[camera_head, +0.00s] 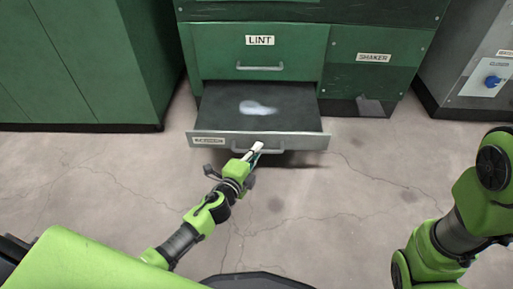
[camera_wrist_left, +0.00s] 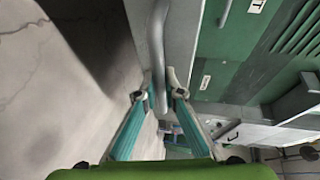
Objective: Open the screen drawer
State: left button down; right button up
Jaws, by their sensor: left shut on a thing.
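The screen drawer (camera_head: 215,110) is a grey drawer at the bottom of the green machine. It is pulled out, and its dark inside shows with a pale patch in it. Its label sits at the left of its front, too small to read surely. My left gripper (camera_head: 257,147) is at the drawer's bar handle (camera_head: 270,151). In the left wrist view the fingers (camera_wrist_left: 161,95) are on both sides of the handle (camera_wrist_left: 157,45), shut on it. My right arm (camera_head: 450,230) shows at the right, but its gripper is out of view.
The LINT panel (camera_head: 215,48) with its own handle is above the drawer. The SHAKER panel (camera_head: 373,75) is to the right. The cracked concrete floor (camera_head: 320,210) in front is clear.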

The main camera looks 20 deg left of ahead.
pick_arm(q)
jog(key=shift+s, duration=0.25)
jog(key=c, duration=2.1)
grip_release()
jog(key=shift+c, duration=0.2)
jog(key=d+v, duration=0.1)
jog(key=v, duration=0.6)
jog(key=shift+s+a, duration=0.25)
jog(key=shift+a, duration=0.2)
